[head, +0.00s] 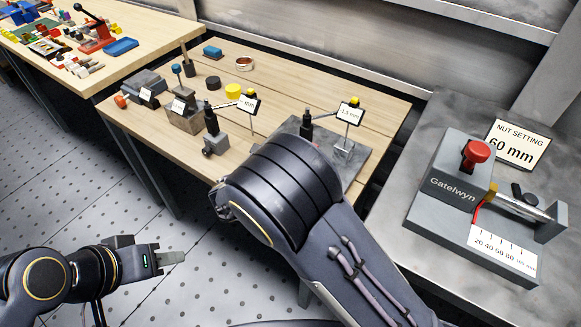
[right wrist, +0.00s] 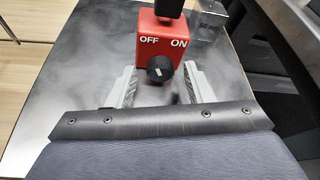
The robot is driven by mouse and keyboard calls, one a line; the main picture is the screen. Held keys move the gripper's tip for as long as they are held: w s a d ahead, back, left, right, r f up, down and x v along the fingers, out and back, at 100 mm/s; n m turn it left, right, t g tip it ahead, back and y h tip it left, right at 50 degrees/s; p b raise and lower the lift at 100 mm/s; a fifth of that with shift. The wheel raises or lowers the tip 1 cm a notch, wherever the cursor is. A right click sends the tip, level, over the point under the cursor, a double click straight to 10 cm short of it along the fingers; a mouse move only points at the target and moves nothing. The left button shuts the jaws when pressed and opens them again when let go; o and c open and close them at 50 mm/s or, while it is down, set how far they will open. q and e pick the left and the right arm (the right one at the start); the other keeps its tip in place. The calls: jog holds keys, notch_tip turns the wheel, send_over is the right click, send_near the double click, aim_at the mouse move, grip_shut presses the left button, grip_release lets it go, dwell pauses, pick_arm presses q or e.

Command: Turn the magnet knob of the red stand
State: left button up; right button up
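The red stand's base (right wrist: 165,40) stands on a grey metal plate in the right wrist view, with OFF on the left and ON on the right of its front face. Its round black magnet knob (right wrist: 159,68) carries a small pale mark whose exact direction is hard to tell. My right gripper (right wrist: 161,86) is open, one finger on each side of the knob and apart from it. In the head view my right arm hides that gripper and the red base. My left gripper (head: 172,257) is over the floor at lower left, seen side-on, away from the stand.
The wooden table (head: 235,165) holds black stands, small blocks and a 1.5 mm sign (head: 349,113). A steel block (right wrist: 207,22) stands behind the red base at right. The grey Gatelwyn device (head: 450,180) with a red button sits on the right bench. Open floor lies at left.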

jog(key=v, duration=0.7)
jog(key=shift+s+a+r, duration=0.15)
jog(key=shift+s+a, duration=0.1)
jog(key=shift+s, duration=0.05)
pick_arm(q)
jog(key=shift+f, duration=0.1)
